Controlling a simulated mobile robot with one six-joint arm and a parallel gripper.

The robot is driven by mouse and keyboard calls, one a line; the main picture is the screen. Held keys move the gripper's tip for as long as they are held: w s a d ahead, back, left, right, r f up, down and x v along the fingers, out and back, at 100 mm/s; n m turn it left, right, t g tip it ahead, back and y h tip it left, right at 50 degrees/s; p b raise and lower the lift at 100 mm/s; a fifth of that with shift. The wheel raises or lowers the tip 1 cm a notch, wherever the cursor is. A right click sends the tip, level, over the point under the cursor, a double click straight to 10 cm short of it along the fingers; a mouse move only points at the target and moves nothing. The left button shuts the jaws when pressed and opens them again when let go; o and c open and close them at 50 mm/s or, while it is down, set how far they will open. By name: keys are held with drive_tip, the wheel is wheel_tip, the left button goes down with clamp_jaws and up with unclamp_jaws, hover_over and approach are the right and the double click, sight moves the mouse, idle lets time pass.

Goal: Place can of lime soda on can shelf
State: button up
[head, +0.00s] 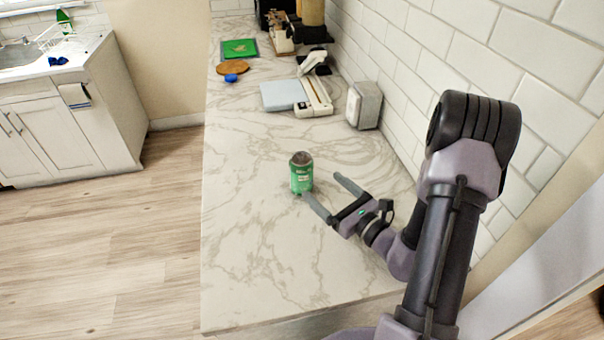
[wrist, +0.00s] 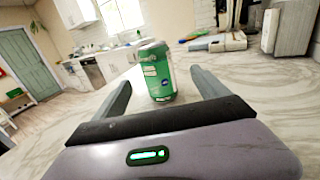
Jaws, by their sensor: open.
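A green can (head: 301,174) with a silver-brown top stands upright on the marble counter (head: 260,255). In the wrist view the can (wrist: 157,72) stands ahead of my gripper (wrist: 160,88), centred between its two fingers near their tips. In the head view my gripper (head: 320,198) is low over the counter, to the right of and nearer than the can. Its fingers are spread apart and hold nothing. No can shelf is recognisable in either view.
A flat grey scale-like device (head: 283,95) and a grey box (head: 364,105) stand farther back on the counter. A tiled wall (head: 440,50) runs along the right side. The counter left and in front of the can is clear.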

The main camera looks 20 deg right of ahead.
sight(294, 154)
drive_tip(key=x, duration=0.7)
drive_tip(key=shift+w+a+b, duration=0.15)
drive_tip(key=shift+b, duration=0.2)
drive_tip(key=x, duration=0.1)
drive_tip(key=b+x, duration=0.1)
drive_tip(key=x, duration=0.2)
drive_tip(key=shift+w+a+f, duration=0.25)
drive_tip(key=shift+a+f, duration=0.15)
drive_tip(key=shift+w, duration=0.3)
drive_tip(key=shift+r, duration=0.1)
clamp_jaws()
drive_tip(key=shift+r+p, duration=1.05)
drive_tip(key=shift+r, duration=0.95)
drive_tip(key=s+a+p, duration=0.2)
drive_tip(key=s+p, duration=0.2)
drive_tip(key=s, duration=0.3)
drive_tip(key=s+a+p, duration=0.3)
drive_tip(key=s+p, duration=0.1)
drive_tip(key=s, duration=0.4)
drive_tip(key=shift+s+r, duration=0.15)
drive_tip(key=shift+r, duration=0.3)
